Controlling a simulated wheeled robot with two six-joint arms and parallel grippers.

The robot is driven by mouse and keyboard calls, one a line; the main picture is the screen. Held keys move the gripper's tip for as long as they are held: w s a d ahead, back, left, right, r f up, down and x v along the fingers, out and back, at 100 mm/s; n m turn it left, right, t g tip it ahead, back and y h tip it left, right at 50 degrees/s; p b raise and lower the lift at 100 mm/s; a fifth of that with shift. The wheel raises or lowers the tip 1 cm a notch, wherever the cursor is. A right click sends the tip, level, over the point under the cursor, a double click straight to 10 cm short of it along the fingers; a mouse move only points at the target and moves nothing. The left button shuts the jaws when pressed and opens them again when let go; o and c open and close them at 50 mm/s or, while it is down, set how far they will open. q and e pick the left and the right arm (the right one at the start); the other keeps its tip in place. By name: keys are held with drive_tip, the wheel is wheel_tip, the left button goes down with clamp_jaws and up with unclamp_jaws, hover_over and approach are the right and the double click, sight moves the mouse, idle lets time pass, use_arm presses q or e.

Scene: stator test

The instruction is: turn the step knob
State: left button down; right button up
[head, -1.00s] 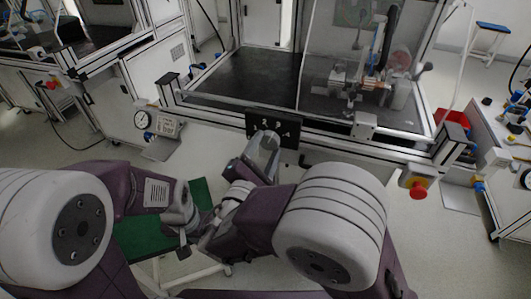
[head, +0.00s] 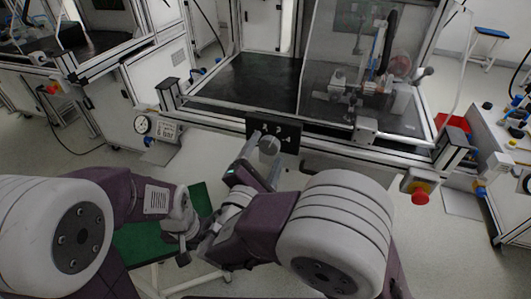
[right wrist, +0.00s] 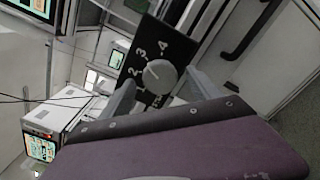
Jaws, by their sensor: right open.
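The step knob (head: 269,145) is a round grey knob on a black plate (head: 290,134) on the front of the bench. In the right wrist view the knob (right wrist: 160,76) stands before the plate (right wrist: 152,48), which has white numbers 1 to 4 around it. A pale mark on the knob faces up-left, roughly between 2 and 3. My right gripper (head: 259,160) is open, one finger on each side of the knob; I see no clear contact. Its fingers (right wrist: 162,92) also frame the knob in the wrist view. My left gripper (head: 185,240) hangs low at left, its jaws unclear.
A red emergency stop (head: 420,197) on a yellow box sits right of the plate. A round gauge (head: 142,124) is at the left. The glazed bench frame (head: 300,125) rises just behind the knob. A green board (head: 140,243) lies below my left arm.

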drive_tip(key=v, duration=0.9)
drive_tip(key=shift+d, duration=0.1)
drive_tip(key=s+d+f+m+g+h, duration=0.1)
drive_tip(key=d+f+m+g+h, duration=0.1)
drive_tip(key=d+f+m+g, duration=0.5)
drive_tip(key=s+d+f+g+h, duration=0.15)
drive_tip(key=d+f+g, duration=0.35)
drive_tip(key=d, duration=0.6)
drive_tip(key=s+d+f+m+g+y, duration=0.2)
drive_tip(key=s+f+m+g+y, duration=0.5)
drive_tip(key=m, duration=0.4)
drive_tip(key=w+r+m+t+y+p, duration=0.1)
drive_tip(key=w+r+m+p, duration=0.1)
drive_tip(key=r+p, duration=1.1)
drive_tip(key=w+r+m+t+y+p, duration=0.1)
drive_tip(key=w+r+m+t+p, duration=0.1)
drive_tip(key=r+p, duration=1.2)
drive_tip(key=shift+d+r+m+p, duration=0.3)
drive_tip(key=shift+d+p, duration=0.1)
drive_tip(key=shift+p, duration=0.65)
